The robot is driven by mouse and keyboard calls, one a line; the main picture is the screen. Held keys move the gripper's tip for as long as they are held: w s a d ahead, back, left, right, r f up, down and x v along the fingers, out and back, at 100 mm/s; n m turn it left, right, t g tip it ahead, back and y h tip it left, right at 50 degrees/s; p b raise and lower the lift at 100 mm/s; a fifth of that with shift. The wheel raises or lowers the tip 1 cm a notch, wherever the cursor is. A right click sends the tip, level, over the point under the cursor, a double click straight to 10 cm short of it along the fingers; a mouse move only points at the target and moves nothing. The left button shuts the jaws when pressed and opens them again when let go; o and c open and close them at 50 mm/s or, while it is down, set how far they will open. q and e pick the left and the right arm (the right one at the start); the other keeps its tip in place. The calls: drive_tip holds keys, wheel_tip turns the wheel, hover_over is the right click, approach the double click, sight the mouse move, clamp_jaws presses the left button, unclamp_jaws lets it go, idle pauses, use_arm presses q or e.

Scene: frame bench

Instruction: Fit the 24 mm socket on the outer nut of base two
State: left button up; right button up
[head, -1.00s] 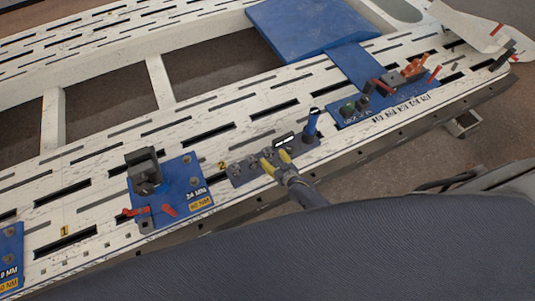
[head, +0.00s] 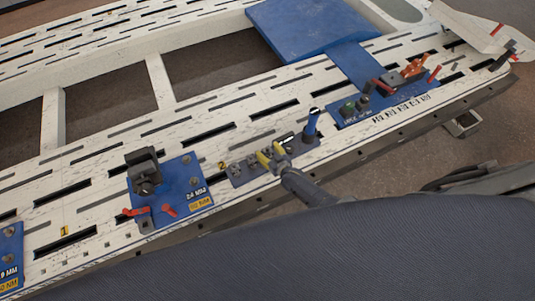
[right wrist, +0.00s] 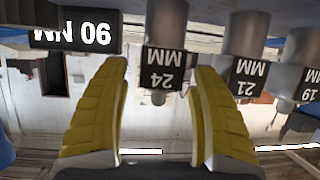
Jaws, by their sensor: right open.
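The 24 mm socket (right wrist: 166,25) is a grey cylinder with a black label, upside down in the right wrist view. My right gripper (right wrist: 160,68) is open, its yellow fingers either side of that label; contact is not clear. In the head view my right gripper (head: 271,154) is at the dark socket rack (head: 238,181), partly hiding it. Base two (head: 170,214) is a blue plate marked 24 MM, left of the rack, with a dark clamp block (head: 143,170), red pieces and small nuts (head: 193,182). My left gripper is not in view.
The 21 mm socket (right wrist: 248,35) and 19 mm socket (right wrist: 294,85) hang close beside the right finger. A black 90 NM display (right wrist: 77,32) is near the left finger. A blue tray (head: 385,108) lies further right.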

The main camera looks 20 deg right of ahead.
drive_tip(key=shift+w, duration=0.1)
drive_tip(key=shift+c, duration=0.2)
clamp_jaws()
idle(0.4)
